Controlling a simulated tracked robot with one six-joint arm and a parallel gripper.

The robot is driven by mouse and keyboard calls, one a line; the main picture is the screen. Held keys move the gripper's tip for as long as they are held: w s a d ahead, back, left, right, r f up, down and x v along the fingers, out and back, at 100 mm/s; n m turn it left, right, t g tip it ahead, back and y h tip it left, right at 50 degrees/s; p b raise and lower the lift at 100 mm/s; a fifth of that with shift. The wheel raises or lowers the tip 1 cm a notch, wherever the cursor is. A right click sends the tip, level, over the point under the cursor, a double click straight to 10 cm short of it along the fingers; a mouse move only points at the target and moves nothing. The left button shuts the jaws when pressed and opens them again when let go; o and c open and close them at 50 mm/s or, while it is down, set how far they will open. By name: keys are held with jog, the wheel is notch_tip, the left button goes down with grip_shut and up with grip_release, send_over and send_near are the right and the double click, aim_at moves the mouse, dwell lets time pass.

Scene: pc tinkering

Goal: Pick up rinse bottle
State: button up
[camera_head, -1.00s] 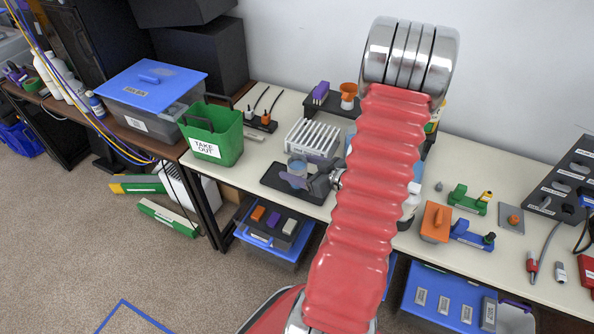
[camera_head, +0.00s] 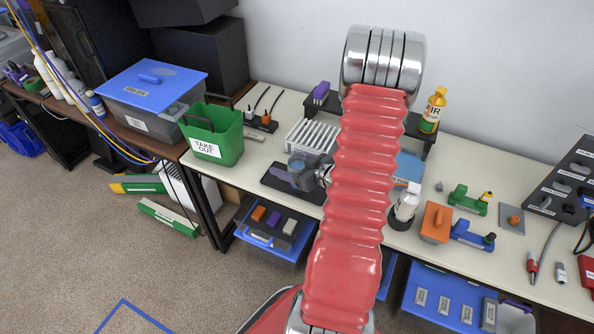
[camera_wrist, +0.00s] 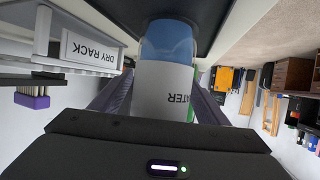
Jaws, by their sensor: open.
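The rinse bottle (camera_wrist: 165,75) fills the middle of the wrist view. It has a blue part and a white label on which the letters "ATER" show, upside down. My gripper (camera_wrist: 155,98) is open, with one finger on each side of the bottle. I cannot tell whether either finger touches it. In the head view my gripper (camera_head: 305,174) is low over the black tray (camera_head: 277,183) on the bench, and the bottle is hard to make out behind it.
A white dry rack (camera_head: 310,137) stands just behind the tray; its label (camera_wrist: 92,50) shows close by in the wrist view. A green take-out bin (camera_head: 222,135) is to the left. A white bottle (camera_head: 407,203) and an orange block (camera_head: 436,222) stand to the right.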

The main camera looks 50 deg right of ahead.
jog(key=shift+c, duration=0.4)
jog(key=c, duration=1.1)
